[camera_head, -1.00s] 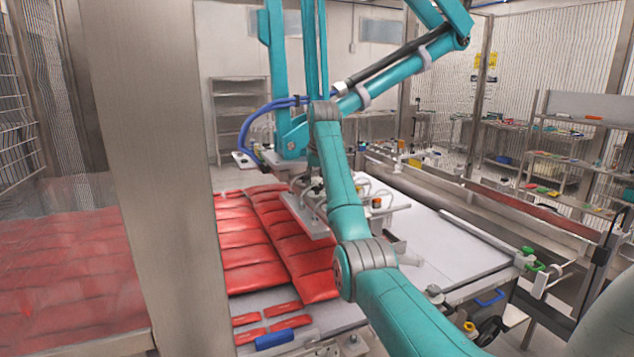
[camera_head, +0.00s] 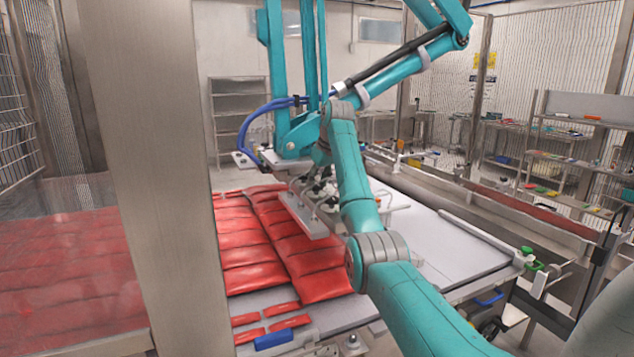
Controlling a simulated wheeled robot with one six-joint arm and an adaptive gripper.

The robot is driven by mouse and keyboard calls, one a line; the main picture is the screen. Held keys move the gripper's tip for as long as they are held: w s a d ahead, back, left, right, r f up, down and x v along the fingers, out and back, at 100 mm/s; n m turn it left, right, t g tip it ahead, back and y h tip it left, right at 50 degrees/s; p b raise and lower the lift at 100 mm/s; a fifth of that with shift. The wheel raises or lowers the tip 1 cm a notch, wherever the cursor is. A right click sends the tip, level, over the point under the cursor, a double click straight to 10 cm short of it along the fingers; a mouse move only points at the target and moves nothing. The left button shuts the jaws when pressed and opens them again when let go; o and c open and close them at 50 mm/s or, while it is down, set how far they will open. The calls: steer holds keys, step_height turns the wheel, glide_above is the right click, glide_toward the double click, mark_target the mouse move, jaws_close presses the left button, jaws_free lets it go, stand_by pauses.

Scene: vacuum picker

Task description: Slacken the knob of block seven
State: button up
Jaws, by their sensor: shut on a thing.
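The vacuum picker's grey head plate (camera_head: 305,222) lies over the red packs, with several small blocks and fittings on its top. My teal arm rises from the lower right and bends down at its wrist above this head. My gripper (camera_head: 321,188) is small and partly hidden among the fittings under the wrist. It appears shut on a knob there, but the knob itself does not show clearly. No block number can be read, so I cannot tell which one is block seven. My forearm covers the right part of the head.
Red packs (camera_head: 290,258) lie in rows on the left of the pale table (camera_head: 450,245). A blue handle (camera_head: 273,340) is at the front edge. The picker's teal arms (camera_head: 400,72) and blue hoses (camera_head: 245,130) stand close behind. A steel post (camera_head: 165,180) blocks the left.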

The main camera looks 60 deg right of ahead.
steer(key=n+y, duration=0.1)
steer(key=n, duration=0.3)
steer(key=shift+d+y, duration=0.2)
steer(key=shift+y, duration=0.2)
steer(key=shift+n+y, duration=0.6)
steer(key=shift+n, duration=1.5)
steer(key=o, duration=1.1)
steer(key=shift+o, duration=0.2)
steer(key=shift+d+r, duration=0.1)
steer(key=v, duration=0.7)
steer(key=shift+r, duration=0.1)
